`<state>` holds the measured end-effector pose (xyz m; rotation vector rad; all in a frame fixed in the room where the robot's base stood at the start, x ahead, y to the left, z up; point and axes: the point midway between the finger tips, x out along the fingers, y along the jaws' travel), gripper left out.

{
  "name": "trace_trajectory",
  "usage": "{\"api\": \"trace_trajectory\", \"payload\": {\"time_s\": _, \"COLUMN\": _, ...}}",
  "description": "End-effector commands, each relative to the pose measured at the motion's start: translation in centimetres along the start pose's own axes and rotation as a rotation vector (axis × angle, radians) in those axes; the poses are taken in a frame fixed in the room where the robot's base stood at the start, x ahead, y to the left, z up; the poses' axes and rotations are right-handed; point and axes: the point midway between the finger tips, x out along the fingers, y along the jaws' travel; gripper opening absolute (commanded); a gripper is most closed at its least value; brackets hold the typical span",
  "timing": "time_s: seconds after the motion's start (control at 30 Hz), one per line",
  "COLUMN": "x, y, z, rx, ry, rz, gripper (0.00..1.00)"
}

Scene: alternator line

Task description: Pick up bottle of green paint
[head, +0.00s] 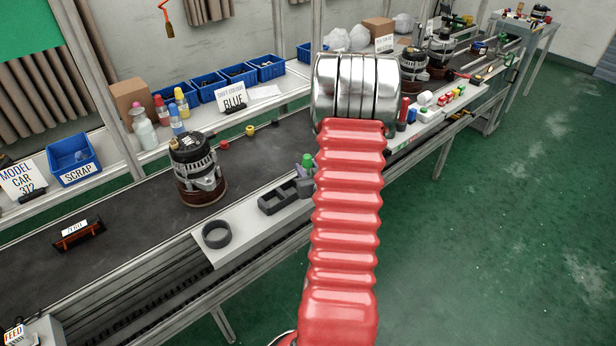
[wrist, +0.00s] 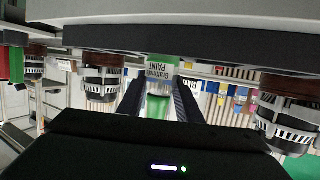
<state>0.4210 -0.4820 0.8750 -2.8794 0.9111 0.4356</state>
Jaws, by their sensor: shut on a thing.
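The bottle of green paint (wrist: 159,103) is between the two dark fingers of my gripper (wrist: 160,88) in the wrist view, which looks upside down. Its body is green, with a pale label reading PAINT. The fingers are shut on it from both sides. In the head view a small green top (head: 308,159) shows just left of my red arm, by the black holder (head: 270,204). My arm hides most of my gripper there, and I cannot tell whether the bottle touches the holder.
A dark ring (head: 216,235) lies on the white ledge left of the holder. An alternator (head: 197,170) stands on the conveyor behind. Blue bins (head: 206,88), small bottles (head: 182,103) and a BLUE sign (head: 233,102) line the back shelf. Green floor at right is open.

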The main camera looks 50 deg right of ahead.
Motion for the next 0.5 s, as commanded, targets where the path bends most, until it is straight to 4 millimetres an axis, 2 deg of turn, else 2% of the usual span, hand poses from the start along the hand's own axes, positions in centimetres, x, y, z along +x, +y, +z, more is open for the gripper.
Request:
{"api": "trace_trajectory", "payload": {"time_s": 0.27, "x": 0.0, "y": 0.0, "z": -0.1, "rx": 0.0, "ry": 0.001, "rz": 0.001, "gripper": 0.07}}
{"api": "trace_trajectory", "payload": {"time_s": 0.5, "x": -0.4, "y": 0.1, "z": -1.5, "rx": -0.001, "ry": 0.004, "rz": 0.001, "gripper": 0.07}}
